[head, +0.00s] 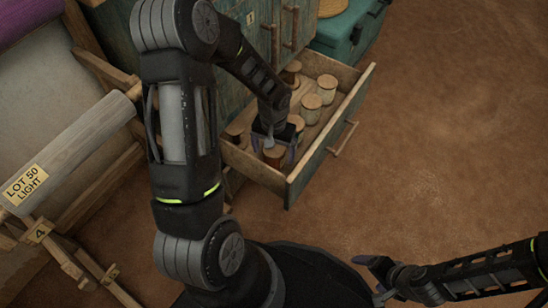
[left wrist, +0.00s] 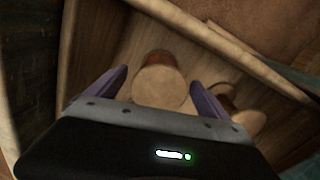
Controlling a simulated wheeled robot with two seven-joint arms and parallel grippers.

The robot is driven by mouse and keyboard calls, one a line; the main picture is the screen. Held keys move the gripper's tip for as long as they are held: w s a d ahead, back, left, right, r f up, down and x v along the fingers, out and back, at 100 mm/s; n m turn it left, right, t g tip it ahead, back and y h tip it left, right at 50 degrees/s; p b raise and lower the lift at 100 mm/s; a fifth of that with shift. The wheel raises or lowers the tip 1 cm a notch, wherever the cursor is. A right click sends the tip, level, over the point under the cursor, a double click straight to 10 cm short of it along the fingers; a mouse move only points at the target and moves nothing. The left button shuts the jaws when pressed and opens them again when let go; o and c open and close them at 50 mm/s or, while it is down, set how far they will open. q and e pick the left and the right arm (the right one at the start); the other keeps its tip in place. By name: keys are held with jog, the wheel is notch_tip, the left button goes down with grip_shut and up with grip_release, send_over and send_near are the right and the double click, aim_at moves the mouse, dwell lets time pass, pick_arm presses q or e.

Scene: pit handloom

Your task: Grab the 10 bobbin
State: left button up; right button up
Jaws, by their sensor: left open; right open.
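Several bobbins with tan round tops stand in the open wooden drawer (head: 328,150). No number can be read on any of them, so I cannot tell which is the 10 bobbin. My left gripper (head: 272,150) is open and low in the drawer's near end. One reddish-brown bobbin (left wrist: 160,85) is between its purple fingers in the left wrist view, and the fingers look apart from it. A second bobbin (left wrist: 245,117) is just outside the right finger. My right gripper (head: 377,279) is open and empty over the floor at the lower right.
Other bobbins (head: 311,106) stand further back in the drawer. The teal cabinet (head: 232,95) rises behind it, and a teal chest (head: 345,35) is beyond. A loom roller labelled LOT 50 LIGHT (head: 75,150) is at the left. The brown floor at right is clear.

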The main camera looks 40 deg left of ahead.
pick_arm(q)
notch_tip(320, 180, down, 3)
jog(key=shift+r, duration=0.2)
jog(key=shift+c, duration=0.2)
jog(key=c, duration=1.5)
